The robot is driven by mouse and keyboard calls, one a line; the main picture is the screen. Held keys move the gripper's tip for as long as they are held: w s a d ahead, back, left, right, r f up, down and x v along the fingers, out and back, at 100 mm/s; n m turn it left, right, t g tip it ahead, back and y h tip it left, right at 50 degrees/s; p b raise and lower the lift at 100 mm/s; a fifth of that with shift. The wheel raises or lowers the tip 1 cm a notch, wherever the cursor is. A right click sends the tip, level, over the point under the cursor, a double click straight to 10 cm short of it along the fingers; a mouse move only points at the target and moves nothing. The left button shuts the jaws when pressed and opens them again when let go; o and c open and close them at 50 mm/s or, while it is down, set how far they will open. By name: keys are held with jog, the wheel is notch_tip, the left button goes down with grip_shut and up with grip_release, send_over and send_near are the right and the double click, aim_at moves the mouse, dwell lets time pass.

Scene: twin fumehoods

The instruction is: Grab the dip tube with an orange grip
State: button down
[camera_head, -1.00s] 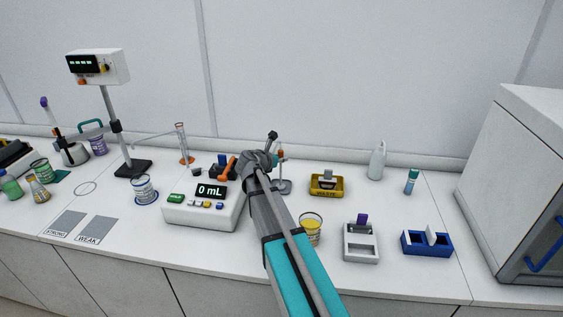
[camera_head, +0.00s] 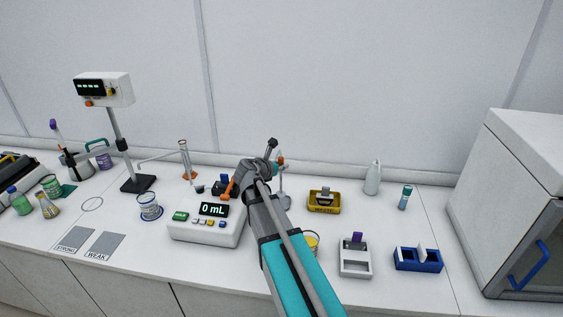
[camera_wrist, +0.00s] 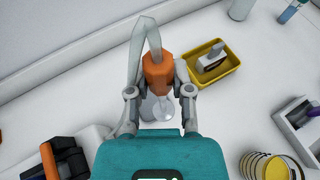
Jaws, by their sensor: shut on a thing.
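The dip tube's orange grip (camera_wrist: 158,72) is in the middle of the wrist view, with a pale bent tube (camera_wrist: 146,36) rising from it. My gripper (camera_wrist: 159,85) has one finger on each side of the orange grip and is shut on it. Below the grip, a round grey base (camera_wrist: 157,108) shows on the bench; I cannot tell whether the tube still touches it.
A yellow tray (camera_head: 323,207) stands to the right.

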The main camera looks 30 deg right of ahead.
jog(key=s+a+r+p, duration=0.3)
jog(key=s+r, duration=0.1)
jog(key=s, duration=0.4)
jog(key=shift+s+a+r, duration=0.2)
jog(key=shift+s+a, duration=0.05)
jog(key=shift+s, duration=0.1)
